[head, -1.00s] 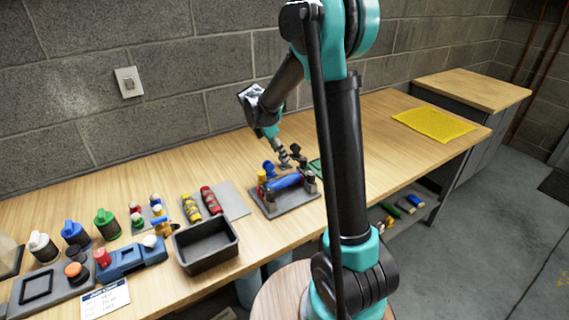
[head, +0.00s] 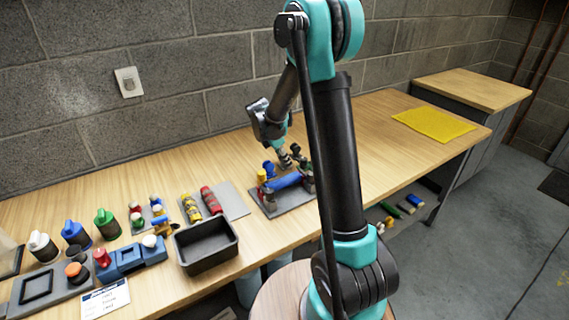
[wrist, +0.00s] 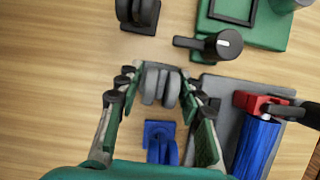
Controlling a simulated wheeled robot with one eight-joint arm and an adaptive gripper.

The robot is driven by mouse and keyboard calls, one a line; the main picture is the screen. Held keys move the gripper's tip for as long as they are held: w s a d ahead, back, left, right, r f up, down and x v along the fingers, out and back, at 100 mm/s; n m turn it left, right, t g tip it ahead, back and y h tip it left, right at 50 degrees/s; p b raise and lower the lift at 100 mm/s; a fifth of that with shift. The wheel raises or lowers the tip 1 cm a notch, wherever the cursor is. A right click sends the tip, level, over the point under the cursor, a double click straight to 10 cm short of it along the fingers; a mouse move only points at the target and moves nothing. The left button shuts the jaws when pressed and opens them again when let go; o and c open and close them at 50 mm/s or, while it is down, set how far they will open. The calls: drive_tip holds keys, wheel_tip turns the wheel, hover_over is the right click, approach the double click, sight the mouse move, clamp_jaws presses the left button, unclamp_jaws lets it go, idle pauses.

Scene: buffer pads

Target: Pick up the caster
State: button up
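Three casters show in the wrist view. A grey caster (wrist: 160,86) lies between the fingertips of my gripper (wrist: 161,84), with its wheel facing the camera. A blue caster (wrist: 160,140) lies closer in, below the grey one in the picture and between the finger lengths. A black caster (wrist: 137,13) is at the top edge, beyond the fingertips. My gripper is open, with its green-padded fingers on either side of the grey caster; I cannot tell whether they touch it. In the head view my gripper (head: 285,156) is low over the bench, and the arm partly hides this area.
A grey fixture plate (wrist: 225,90) with a blue cylinder (wrist: 257,145) and red clamp sits close to the right finger. A green base (wrist: 262,32) with a black knob (wrist: 224,44) is beyond it. A black bin (head: 206,245) stands left on the bench. Bare wood lies left of the fingers.

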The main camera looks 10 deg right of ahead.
drive_tip(key=c, duration=0.4)
